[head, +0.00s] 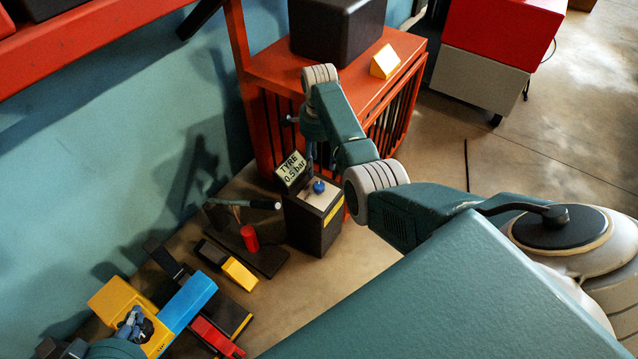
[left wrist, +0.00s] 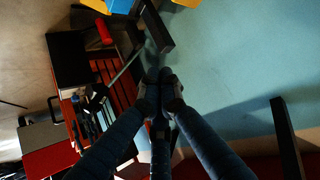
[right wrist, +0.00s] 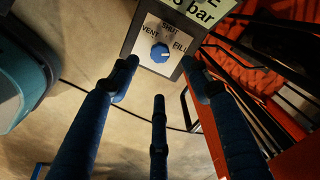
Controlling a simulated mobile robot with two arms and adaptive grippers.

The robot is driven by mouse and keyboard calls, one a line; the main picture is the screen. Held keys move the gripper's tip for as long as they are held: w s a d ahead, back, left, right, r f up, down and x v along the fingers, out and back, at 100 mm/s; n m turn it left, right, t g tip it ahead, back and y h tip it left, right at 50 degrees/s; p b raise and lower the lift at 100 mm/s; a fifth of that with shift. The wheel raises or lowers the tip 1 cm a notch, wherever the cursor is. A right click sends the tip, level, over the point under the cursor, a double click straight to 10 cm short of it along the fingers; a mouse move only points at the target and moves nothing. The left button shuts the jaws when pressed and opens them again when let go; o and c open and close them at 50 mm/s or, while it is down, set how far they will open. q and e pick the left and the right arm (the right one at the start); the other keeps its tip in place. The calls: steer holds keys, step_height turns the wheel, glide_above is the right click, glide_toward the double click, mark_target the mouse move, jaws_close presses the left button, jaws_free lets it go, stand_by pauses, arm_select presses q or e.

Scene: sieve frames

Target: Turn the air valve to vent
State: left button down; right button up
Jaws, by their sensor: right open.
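The air valve is a blue round knob (head: 319,187) on the pale top plate of a dark box (head: 312,228). In the right wrist view the knob (right wrist: 160,53) sits among the labels VENT on the left, SHUT above and FILL on the right. Its pale pointer mark looks turned toward FILL. A sign above reads TYRE 0.5 bar in the head view (head: 294,170). My right gripper (right wrist: 162,82) is open, its fingers spread, above and apart from the knob. My left gripper (head: 133,325) is at lower left; its fingertips (left wrist: 160,85) are together with nothing visible between them.
An orange-red slatted cabinet (head: 270,66) stands behind the valve box, with a dark box and a yellow wedge on top. A dark stand with a red cylinder (head: 249,238) is left of the valve box. Yellow and blue blocks (head: 187,299) lie near my left gripper.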

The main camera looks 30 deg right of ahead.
mark_target(319, 185)
step_height(319, 185, down, 3)
steer(key=shift+f+b, duration=0.1)
steer(key=shift+b, duration=0.55)
arm_select(q)
steer(key=w+d+r+t+h+b, duration=0.1)
steer(key=w+d+r+t, duration=0.15)
steer(key=r, duration=0.35)
steer(key=w+d+r+t+h, duration=0.1)
steer(key=w+r+t, duration=0.3)
steer(key=r, duration=0.2)
arm_select(e)
step_height(319, 185, down, 3)
steer(key=shift+r, duration=0.15)
step_height(319, 185, down, 2)
steer(key=shift+b, duration=0.65)
step_height(319, 185, down, 2)
steer(key=shift+f+b, duration=0.1)
steer(key=shift+b, duration=0.45)
steer(key=shift+f, duration=0.1)
arm_select(q)
step_height(319, 185, up, 13)
steer(key=s+t+h, duration=0.2)
steer(key=t, duration=0.4)
steer(key=shift+d+m, duration=0.3)
steer(key=shift+d, duration=0.15)
steer(key=shift+t, duration=0.25)
arm_select(e)
steer(key=shift+c, duration=0.2)
steer(key=c, duration=1.1)
